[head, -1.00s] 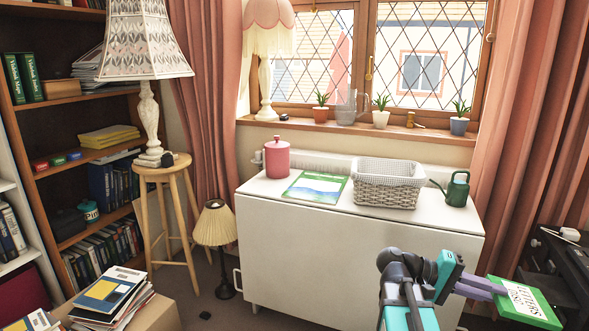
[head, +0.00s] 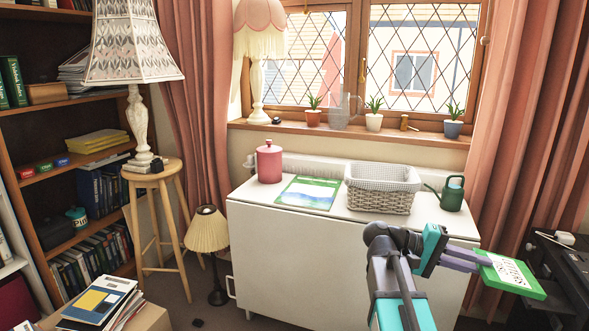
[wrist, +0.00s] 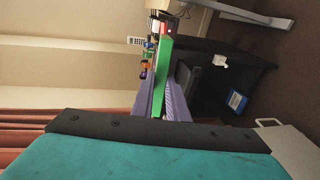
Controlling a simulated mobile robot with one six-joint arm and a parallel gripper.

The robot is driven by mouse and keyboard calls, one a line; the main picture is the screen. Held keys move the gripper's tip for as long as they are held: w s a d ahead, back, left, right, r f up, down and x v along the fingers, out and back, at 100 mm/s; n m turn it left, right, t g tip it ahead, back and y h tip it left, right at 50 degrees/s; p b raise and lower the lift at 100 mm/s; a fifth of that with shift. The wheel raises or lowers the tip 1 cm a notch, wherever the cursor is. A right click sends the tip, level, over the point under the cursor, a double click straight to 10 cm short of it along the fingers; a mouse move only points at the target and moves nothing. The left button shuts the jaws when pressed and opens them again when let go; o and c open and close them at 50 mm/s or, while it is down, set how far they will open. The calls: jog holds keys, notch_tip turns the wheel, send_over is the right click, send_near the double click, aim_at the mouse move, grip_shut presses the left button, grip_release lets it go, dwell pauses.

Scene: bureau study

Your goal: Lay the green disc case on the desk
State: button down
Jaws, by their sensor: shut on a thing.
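The green disc case (head: 508,276) has a white label with dark lettering. My gripper (head: 482,261) is shut on it at the right of the head view and holds it in the air, to the right of the white table. In the wrist view the green case (wrist: 164,64) shows edge-on between the two purple fingers of my gripper (wrist: 163,92). A white table (head: 320,255) with a flat front panel stands under the window; I cannot tell whether it is the desk.
On the white table are a pink canister (head: 269,161), a green and white booklet (head: 309,192), a pale basket (head: 382,190) and a green watering can (head: 450,193). Its top left is partly bare. A stool (head: 152,175) carries a lamp.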

jog(key=shift+w+a+r, duration=0.25)
jog(key=shift+w+r, duration=0.35)
jog(key=shift+r, duration=0.1)
jog(key=shift+w+a+r, duration=0.25)
jog(key=shift+w+r, duration=0.3)
jog(key=shift+r, duration=0.1)
jog(key=shift+r+p, duration=0.15)
jog(key=shift+p, duration=0.25)
